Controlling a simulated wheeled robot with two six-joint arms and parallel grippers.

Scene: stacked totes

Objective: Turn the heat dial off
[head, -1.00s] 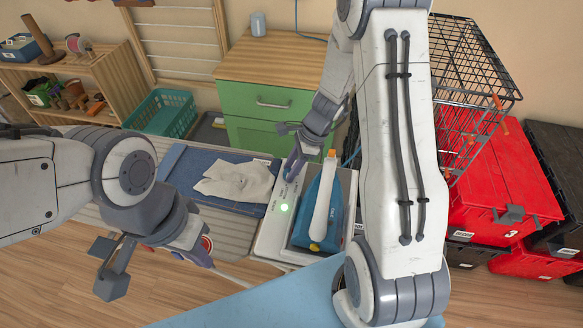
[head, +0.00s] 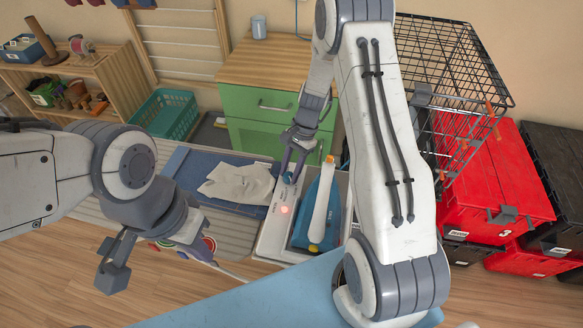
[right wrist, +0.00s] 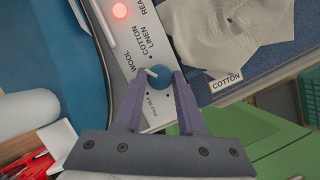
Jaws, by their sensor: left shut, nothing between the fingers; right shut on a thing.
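The heat dial (right wrist: 158,78) is a round blue knob with a white pointer mark, on a pale panel lettered WOOL, COTTON and LINEN. In the right wrist view the pointer is on the left side of the knob, towards the WOOL side. My right gripper (right wrist: 157,92) is shut on the dial. In the head view my right gripper (head: 292,170) covers part of the dial (head: 289,178). A lamp (head: 285,210) on the panel (head: 269,235) glows red. My left gripper (head: 208,256) is shut and empty, low at the left, away from the panel.
A blue iron (head: 303,229) with a white handle rests right beside the dial. A pale cloth (head: 238,183) lies on a blue mat (head: 190,172) to the left. A green cabinet (head: 250,117) stands behind. Red totes (head: 480,190) and a wire basket (head: 455,75) are at right.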

